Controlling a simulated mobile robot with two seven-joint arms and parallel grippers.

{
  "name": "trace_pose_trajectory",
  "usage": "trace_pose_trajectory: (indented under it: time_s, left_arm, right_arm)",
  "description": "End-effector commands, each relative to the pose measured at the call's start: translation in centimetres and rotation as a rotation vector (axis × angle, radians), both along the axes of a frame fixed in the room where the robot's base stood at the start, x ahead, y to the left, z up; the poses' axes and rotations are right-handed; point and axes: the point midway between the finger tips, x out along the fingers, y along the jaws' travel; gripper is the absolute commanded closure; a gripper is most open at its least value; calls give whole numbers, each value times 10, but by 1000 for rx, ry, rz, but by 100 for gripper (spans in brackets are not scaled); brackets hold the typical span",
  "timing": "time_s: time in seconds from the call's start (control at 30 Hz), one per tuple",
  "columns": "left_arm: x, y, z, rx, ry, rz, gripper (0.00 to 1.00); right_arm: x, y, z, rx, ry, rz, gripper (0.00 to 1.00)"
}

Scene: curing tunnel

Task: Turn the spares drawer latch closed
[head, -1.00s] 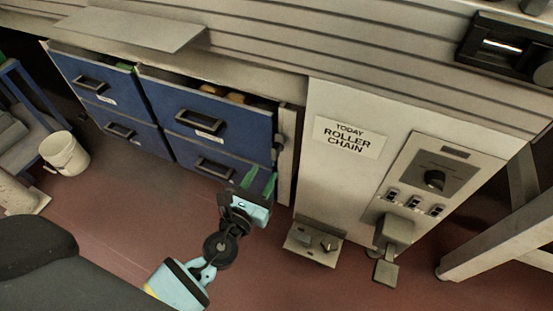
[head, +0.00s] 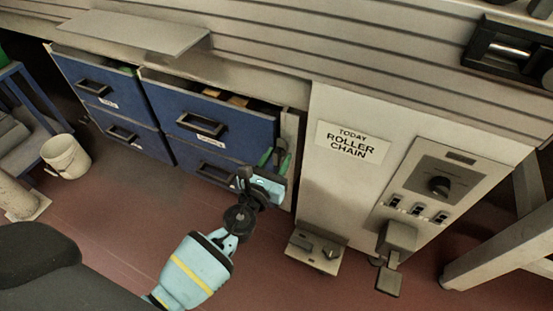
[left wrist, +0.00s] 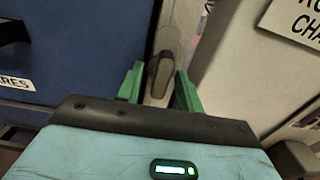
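The spares drawer (head: 222,112) is the upper right blue drawer front, with a dark handle; its label, partly cut off, shows as "ARES" in the left wrist view (left wrist: 16,82). The latch (left wrist: 160,74) is a dark, rounded lever on a pale upright strip right of the drawer, standing roughly upright. In the head view the latch (head: 281,144) is partly hidden by my gripper. My left gripper (head: 275,158) is open, its green fingers on either side of the latch's lower end in the left wrist view (left wrist: 157,82). I cannot tell whether they touch it. My right gripper is out of view.
A pale cabinet (head: 335,185) with a roller chain sign and a control panel (head: 440,190) stands close to the right. A small box (head: 317,252) juts out low on it. A grey shelf (head: 130,32) overhangs the drawers. A white bucket (head: 66,157) stands left.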

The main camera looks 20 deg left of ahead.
Motion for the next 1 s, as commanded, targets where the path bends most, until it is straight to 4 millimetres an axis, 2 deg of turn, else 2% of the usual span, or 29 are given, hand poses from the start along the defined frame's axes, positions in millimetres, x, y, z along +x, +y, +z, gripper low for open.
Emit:
trace_pose_trajectory:
  time_s: [0.13,0.4,0.73,1.0]
  left_arm:
    - [0,0,0,0,0,0,64]
    - [0,0,0,0,0,0,99]
    - [-1,0,-1,-43,2,0,100]
    - [-1,-1,-1,-210,8,1,100]
  right_arm:
    - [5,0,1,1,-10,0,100]
    - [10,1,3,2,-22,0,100]
    - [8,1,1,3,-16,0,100]
    - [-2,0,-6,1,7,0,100]
